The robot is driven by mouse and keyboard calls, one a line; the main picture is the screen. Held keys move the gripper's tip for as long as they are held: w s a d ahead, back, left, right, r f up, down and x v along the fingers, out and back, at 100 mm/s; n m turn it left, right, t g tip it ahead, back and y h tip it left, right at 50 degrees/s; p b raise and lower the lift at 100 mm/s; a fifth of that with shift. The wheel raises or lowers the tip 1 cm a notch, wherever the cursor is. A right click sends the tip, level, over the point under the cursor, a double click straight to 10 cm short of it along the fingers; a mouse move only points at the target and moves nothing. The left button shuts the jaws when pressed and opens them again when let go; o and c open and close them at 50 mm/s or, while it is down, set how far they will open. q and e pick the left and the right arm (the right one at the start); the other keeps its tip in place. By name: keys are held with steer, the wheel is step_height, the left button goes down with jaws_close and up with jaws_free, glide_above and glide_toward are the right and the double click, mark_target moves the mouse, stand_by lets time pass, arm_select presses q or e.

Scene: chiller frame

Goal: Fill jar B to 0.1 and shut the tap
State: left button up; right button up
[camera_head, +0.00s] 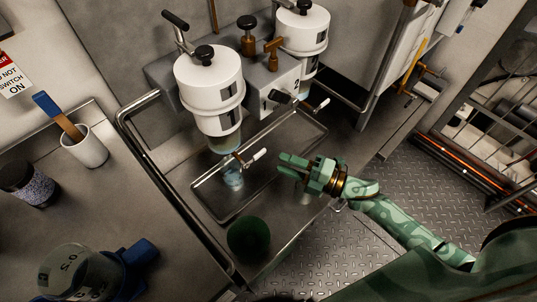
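Two white dispensers with black lid knobs stand on a grey block: a near one (209,88) and a far one (301,28). A tap with a white-tipped lever (255,158) is below the near dispenser; another white-tipped lever (321,105) is below the far one. A small clear, bluish vessel (233,179) sits under the near tap; no letter or level is readable. My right gripper (284,166) points left, just right of and below the near lever, apart from it. Its fingers look slightly parted and empty. My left gripper is not in view.
A shallow metal tray (215,213) with a raised rim lies under the taps. A dark green ball (248,237) is at its front. On the left bench are a white cup (86,148) with a brush, a speckled jar (28,185) and a clear marked beaker (75,272). A metal rail (165,165) separates them.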

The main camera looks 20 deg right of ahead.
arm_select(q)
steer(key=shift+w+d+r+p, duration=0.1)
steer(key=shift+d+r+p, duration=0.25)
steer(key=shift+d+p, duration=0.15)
arm_select(e)
steer(key=v, duration=0.8)
steer(key=shift+s+d, duration=0.2)
steer(key=shift+s, duration=0.05)
